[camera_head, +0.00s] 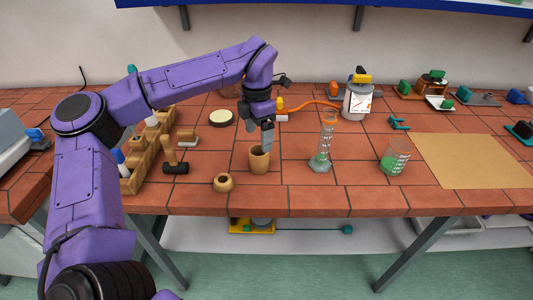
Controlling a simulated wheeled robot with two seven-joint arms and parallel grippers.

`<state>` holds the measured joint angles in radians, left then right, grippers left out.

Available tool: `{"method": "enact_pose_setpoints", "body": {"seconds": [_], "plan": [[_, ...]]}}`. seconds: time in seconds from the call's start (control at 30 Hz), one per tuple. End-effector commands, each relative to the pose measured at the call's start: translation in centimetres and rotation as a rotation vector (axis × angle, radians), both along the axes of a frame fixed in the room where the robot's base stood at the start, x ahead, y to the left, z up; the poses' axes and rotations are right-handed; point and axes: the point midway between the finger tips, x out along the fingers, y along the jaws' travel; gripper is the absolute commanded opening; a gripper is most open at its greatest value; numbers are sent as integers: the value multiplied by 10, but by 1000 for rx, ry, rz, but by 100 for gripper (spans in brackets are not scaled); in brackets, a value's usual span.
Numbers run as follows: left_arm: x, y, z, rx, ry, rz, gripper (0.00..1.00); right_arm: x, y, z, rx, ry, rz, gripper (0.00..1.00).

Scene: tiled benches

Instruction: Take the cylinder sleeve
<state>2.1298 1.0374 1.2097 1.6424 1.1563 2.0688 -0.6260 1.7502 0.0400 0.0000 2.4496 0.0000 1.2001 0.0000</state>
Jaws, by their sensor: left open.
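The cylinder sleeve looks to be the tan hollow cylinder (259,163), upright on the tiled bench near its front edge. My left gripper (259,134) points down from the purple arm just above and behind it, open. One fingertip overlaps the sleeve's top rim in the picture; I cannot tell whether it is inside, behind or touching. Nothing shows between the fingers. My right gripper is not in view.
A small tan ring-like pot (223,183) stands left of the sleeve. A measuring cylinder (325,147) with green liquid and a beaker (394,158) stand to the right. A hammer (175,165) and wooden rack (147,155) are left. A brown mat (475,160) is bare.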

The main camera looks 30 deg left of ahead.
Motion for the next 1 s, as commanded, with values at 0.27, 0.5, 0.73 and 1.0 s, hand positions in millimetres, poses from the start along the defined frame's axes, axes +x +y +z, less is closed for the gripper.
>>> {"method": "enact_pose_setpoints", "body": {"seconds": [0.27,0.5,0.73,1.0], "plan": [[-1,0,-39,0,4,3,86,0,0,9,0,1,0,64],[0,-3,-74,0,1,1,86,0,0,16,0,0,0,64],[0,-4,-76,1,0,0,80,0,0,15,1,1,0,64],[0,-4,-76,1,0,0,32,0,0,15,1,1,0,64]]}}
